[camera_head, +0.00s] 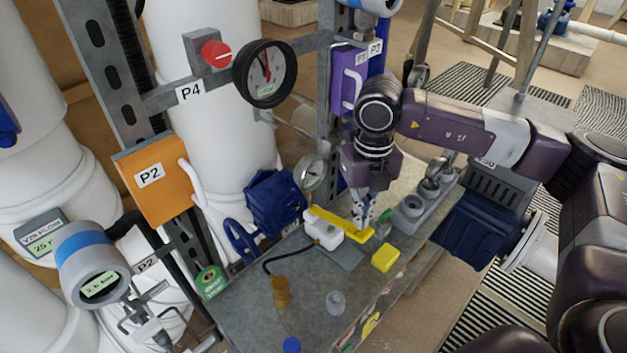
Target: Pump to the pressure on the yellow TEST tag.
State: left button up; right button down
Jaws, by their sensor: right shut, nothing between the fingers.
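A small white hand pump (322,236) stands on the grey bench, with a long yellow lever (338,221) lying across its top. A small round gauge (310,172) with a pale dial stands just behind it; its reading is too small to tell. A black hose (285,256) runs left from the pump. My right gripper (363,222) points down at the right end of the yellow lever; its fingers are shut and empty. I cannot tell whether they touch the lever. No yellow tag with readable TEST wording shows. My left gripper is not in view.
A yellow block (385,258), a brass fitting (281,291) and a grey knob-like part (335,302) are on the bench (315,275). A grey holder (412,208) stands at right. A blue valve (272,202) and large black gauge (265,74) are behind. The bench's front middle is mostly clear.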

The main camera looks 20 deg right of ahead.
aim_at(359, 232)
jog(key=shift+f+b, duration=2.45)
jog(key=shift+f, duration=0.35)
notch_tip(359, 232, up, 5)
jog(key=p, duration=0.3)
jog(key=shift+f, duration=0.1)
jog(key=shift+r, duration=0.4)
jog(key=shift+f+b, duration=2.15)
jog(key=shift+f, duration=0.5)
notch_tip(359, 232, up, 5)
jog(key=p, duration=0.3)
jog(key=shift+f, duration=0.15)
jog(key=shift+r, duration=0.3)
